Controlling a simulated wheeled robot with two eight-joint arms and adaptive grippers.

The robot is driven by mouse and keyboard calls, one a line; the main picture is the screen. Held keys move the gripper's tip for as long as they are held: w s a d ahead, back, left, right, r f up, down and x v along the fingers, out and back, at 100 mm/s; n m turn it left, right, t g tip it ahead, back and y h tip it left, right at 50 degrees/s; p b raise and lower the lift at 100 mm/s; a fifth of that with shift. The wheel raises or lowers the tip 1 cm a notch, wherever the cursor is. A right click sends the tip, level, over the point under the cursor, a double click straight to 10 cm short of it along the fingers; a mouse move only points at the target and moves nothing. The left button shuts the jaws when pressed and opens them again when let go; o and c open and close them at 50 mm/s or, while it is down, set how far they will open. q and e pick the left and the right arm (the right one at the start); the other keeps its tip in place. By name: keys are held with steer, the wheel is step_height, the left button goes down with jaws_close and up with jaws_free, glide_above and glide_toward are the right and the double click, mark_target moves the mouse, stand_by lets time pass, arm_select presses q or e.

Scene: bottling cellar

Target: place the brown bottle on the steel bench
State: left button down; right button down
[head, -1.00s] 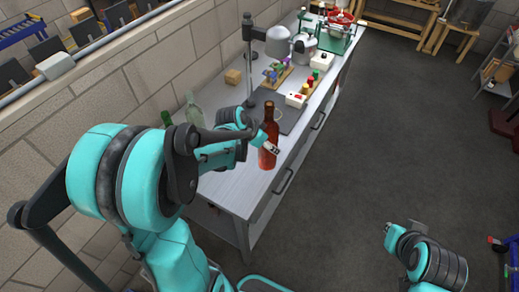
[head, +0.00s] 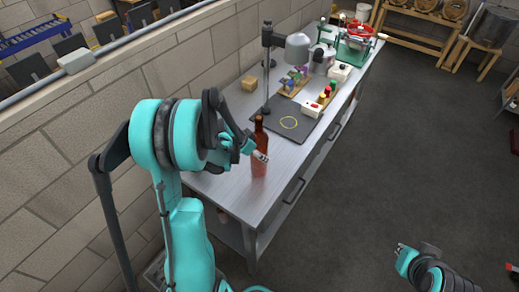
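The brown bottle (head: 259,134) is upright over the near end of the steel bench (head: 232,193). My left gripper (head: 258,156) is at the bottle's middle, with one finger crossing in front of the glass; it appears shut on the bottle. The other finger is hidden. I cannot tell whether the bottle's base touches the bench top. My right gripper (head: 399,249) is low over the floor at the lower right, away from the bench; its fingers are too small to read.
A dark mat (head: 299,131) with a yellow ring lies beyond the bottle. The bench top around the bottle is bare. A block wall runs along the left.

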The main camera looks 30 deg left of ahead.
arm_select(q)
steer(key=shift+f, duration=0.45)
steer(key=shift+c, duration=2.3)
jaws_free()
steer(key=shift+f, duration=0.1)
